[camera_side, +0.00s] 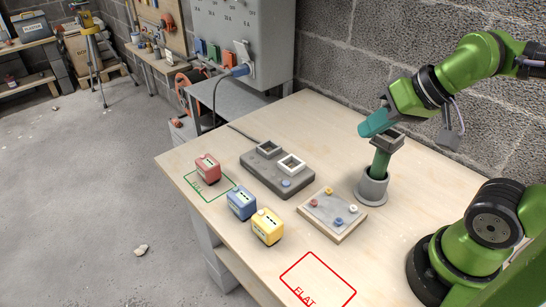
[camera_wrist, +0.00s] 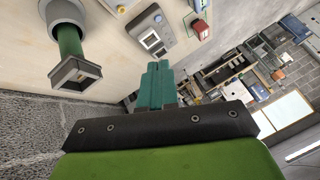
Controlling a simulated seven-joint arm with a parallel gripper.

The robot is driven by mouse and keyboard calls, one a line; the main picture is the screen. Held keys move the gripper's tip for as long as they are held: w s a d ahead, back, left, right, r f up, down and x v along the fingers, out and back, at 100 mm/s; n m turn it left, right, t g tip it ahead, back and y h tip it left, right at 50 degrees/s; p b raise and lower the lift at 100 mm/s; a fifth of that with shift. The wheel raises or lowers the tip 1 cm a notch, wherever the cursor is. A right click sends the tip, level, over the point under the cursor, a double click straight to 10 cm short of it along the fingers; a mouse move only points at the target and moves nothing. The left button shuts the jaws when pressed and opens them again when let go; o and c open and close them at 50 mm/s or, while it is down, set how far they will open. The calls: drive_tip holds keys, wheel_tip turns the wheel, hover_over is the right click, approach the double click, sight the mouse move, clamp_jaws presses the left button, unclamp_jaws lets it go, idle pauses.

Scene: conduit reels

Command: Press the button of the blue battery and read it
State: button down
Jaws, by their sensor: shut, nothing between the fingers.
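The blue battery (camera_side: 241,204) stands upright on the table, between a red battery (camera_side: 207,168) and a yellow battery (camera_side: 267,227). Its small dark front marks are too small to read. I cannot make it out for sure in the wrist view. My gripper (camera_side: 368,127) is shut and empty, high above the table at the right, well away from the blue battery. Its teal fingers (camera_wrist: 156,84) lie together in the wrist view. The red battery also shows at the top of that view (camera_wrist: 200,28).
A grey cup (camera_side: 372,190) holds a green-handled, square-headed tool (camera_side: 384,155) near my gripper. A grey two-socket charger (camera_side: 264,173) and a board with coloured knobs (camera_side: 320,222) lie behind the batteries.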

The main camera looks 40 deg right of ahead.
drive_tip(key=w+a+f+g+y, duration=0.2)
drive_tip(key=w+a+y, duration=0.1)
drive_tip(key=a, duration=0.5)
drive_tip(key=m+t+h, duration=0.3)
drive_tip(key=m+t, duration=0.1)
drive_tip(key=m, duration=1.7)
hover_over(235, 189)
drive_tip(key=s, duration=0.1)
wheel_tip(235, 189, down, 5)
drive_tip(key=shift+r, duration=0.1)
drive_tip(key=shift+f, duration=4.4)
drive_tip(key=shift+d+f, duration=0.1)
